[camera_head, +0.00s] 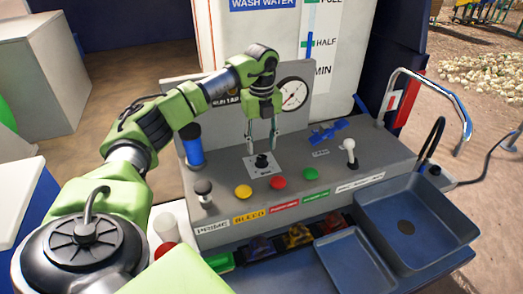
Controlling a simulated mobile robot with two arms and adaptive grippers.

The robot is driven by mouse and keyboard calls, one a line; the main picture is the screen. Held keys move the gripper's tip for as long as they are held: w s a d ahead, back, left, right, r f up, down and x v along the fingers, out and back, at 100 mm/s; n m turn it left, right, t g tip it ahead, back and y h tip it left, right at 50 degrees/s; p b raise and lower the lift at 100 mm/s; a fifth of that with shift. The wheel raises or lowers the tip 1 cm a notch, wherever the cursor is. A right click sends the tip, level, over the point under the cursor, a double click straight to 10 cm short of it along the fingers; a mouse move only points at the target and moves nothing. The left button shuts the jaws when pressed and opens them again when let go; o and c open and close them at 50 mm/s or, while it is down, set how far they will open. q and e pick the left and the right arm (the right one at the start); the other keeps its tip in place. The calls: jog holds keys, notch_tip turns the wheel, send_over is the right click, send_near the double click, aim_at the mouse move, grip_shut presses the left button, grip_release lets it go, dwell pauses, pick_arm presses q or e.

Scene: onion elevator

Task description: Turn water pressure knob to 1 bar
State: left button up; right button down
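A small black knob (262,161) stands on a white plate on the grey control panel (225,215); the plate's lettering is too small to read. My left gripper (262,150) points down over this knob. Its two fingers are apart, one at each side of the knob's top, and I cannot tell whether they touch it. A round white pressure gauge (292,94) is on the upright back plate, right of my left arm; its reading is too small to tell. A label on that plate is partly hidden by my arm. My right gripper is not in view.
Yellow (243,192), red (278,182) and green (310,174) buttons line the panel front. A black-topped lever (203,188), a blue cylinder (193,146), a blue valve handle (328,131) and a white lever (350,152) stand around the knob. A sink (440,243) is at right.

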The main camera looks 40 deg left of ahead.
aim_at(262, 157)
pick_arm(q)
notch_tip(262, 157, up, 7)
dwell(0.3)
jog(key=shift+f, duration=0.1)
dwell(0.4)
